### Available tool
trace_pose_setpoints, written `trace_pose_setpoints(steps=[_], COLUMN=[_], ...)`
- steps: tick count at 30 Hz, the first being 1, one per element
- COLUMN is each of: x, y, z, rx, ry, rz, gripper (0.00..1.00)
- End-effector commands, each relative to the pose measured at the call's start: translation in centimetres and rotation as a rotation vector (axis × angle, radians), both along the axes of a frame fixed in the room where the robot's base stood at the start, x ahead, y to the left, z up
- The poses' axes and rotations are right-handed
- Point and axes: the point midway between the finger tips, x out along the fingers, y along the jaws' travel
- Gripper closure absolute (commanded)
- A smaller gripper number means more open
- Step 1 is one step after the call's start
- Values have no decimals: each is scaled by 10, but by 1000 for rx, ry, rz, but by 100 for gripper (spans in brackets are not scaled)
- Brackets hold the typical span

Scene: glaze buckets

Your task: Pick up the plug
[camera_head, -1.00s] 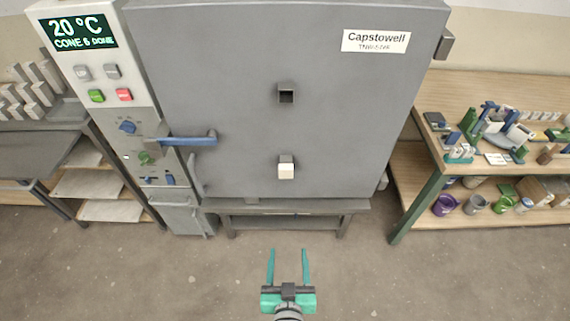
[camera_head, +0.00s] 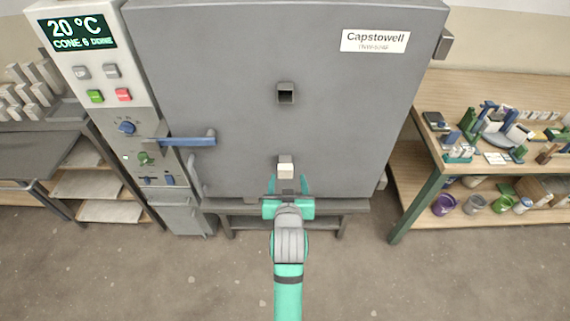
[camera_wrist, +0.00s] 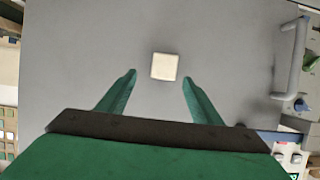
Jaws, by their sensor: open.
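The plug, a small pale cream block (camera_head: 286,169), sticks out of the lower part of the grey kiln door (camera_head: 230,110). In the wrist view the plug (camera_wrist: 165,66) shows as a pale square, a little beyond and between my fingertips. My gripper (camera_head: 287,186), green with two fingers, is open and just below the plug in the head view. In the wrist view my gripper (camera_wrist: 160,76) has a finger on each side, apart from the plug, with nothing held between them.
An empty square hole (camera_head: 286,93) is higher on the door. A blue handle (camera_head: 190,141) and a control panel (camera_head: 95,75) are at the left. A workbench (camera_head: 460,90) with tools and buckets stands at the right. The floor in front is clear.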

Motion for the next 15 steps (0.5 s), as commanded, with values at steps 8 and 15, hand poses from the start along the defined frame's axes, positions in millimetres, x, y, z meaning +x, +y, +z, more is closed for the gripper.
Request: trace_pose_setpoints(steps=[8,15], x=[28,50], y=[1,5], z=[-12,-17], rx=[0,-1], ry=[0,-1], rz=[0,1], gripper=[41,41])
